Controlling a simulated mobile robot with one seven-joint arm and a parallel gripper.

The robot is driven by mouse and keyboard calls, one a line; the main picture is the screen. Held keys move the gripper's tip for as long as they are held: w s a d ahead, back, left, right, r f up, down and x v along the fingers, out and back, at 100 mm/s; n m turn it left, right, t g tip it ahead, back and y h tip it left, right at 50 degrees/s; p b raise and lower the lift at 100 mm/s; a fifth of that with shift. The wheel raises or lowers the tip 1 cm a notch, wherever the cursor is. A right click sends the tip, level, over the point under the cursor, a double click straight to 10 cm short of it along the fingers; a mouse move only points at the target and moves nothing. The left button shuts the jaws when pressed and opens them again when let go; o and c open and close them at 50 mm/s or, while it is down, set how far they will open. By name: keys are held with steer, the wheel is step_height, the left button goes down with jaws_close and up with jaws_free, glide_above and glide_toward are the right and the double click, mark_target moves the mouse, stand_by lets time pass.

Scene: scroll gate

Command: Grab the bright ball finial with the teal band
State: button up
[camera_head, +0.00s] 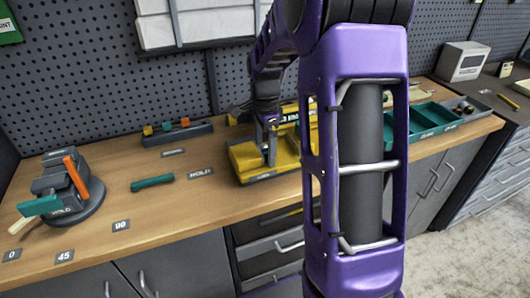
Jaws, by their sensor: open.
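I cannot make out a bright ball finial with a teal band in the head view; my arm covers part of the bench. My gripper (269,156) points down over a yellow fixture (243,157) at the middle of the bench. It is open, and I see nothing held between its fingers. Whether the fingers touch the fixture cannot be told from here.
A dark rotary fixture (82,208) with an orange handle stands at the left. A teal bar (152,181) lies on the wooden bench (150,222). A small rack (177,134) stands behind it. Teal trays (432,118) are right of my arm.

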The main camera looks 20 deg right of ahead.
steer(key=c, duration=1.6)
